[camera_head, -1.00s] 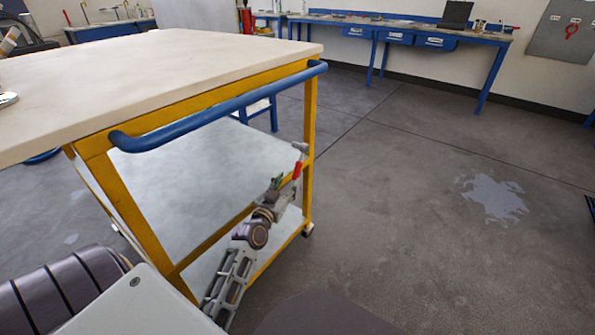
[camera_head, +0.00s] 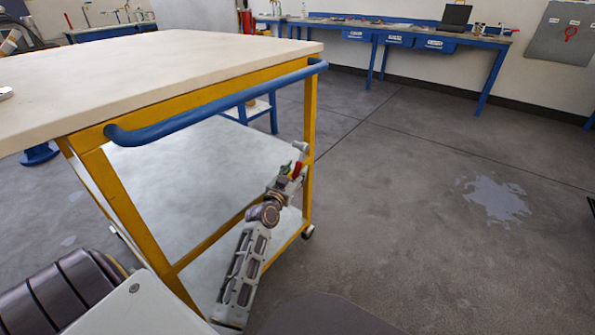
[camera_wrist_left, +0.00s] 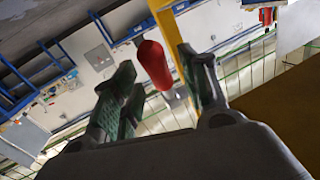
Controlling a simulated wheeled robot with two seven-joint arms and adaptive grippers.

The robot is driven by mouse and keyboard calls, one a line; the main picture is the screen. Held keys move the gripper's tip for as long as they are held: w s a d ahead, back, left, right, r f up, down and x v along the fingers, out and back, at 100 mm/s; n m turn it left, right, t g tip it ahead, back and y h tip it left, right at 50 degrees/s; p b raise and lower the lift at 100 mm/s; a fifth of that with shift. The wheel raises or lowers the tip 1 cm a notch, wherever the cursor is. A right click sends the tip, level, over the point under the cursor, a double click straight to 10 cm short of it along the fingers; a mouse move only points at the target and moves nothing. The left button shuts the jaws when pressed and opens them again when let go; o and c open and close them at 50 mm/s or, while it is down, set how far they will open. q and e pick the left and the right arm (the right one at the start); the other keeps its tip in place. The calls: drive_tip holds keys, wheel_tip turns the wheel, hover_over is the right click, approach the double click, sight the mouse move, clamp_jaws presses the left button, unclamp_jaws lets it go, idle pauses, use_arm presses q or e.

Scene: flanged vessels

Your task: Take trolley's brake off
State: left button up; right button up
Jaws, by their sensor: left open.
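The trolley has a pale top (camera_head: 170,72), a yellow frame and a blue handle bar (camera_head: 220,108). A small red lever (camera_head: 296,171) shows beside its right yellow post, with a grey piece just above it. In the left wrist view the rounded red grip (camera_wrist_left: 153,65) stands between the two green-padded fingers. My left gripper (camera_head: 287,179) is open at the red lever, low beside the post; its fingertips (camera_wrist_left: 158,68) are apart, with a gap showing on either side of the grip. The lever's lower end is hidden. My right gripper is out of view.
A white lower shelf (camera_head: 190,165) and a caster (camera_head: 308,231) belong to the trolley. Its post and shelf edges are close to my left arm. Blue workbenches (camera_head: 400,27) stand along the back wall. The floor to the right is clear apart from a light patch (camera_head: 495,199).

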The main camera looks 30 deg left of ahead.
use_arm(q)
drive_tip(key=shift+w+a, duration=0.15)
drive_tip(key=shift+w, duration=0.9)
clamp_jaws()
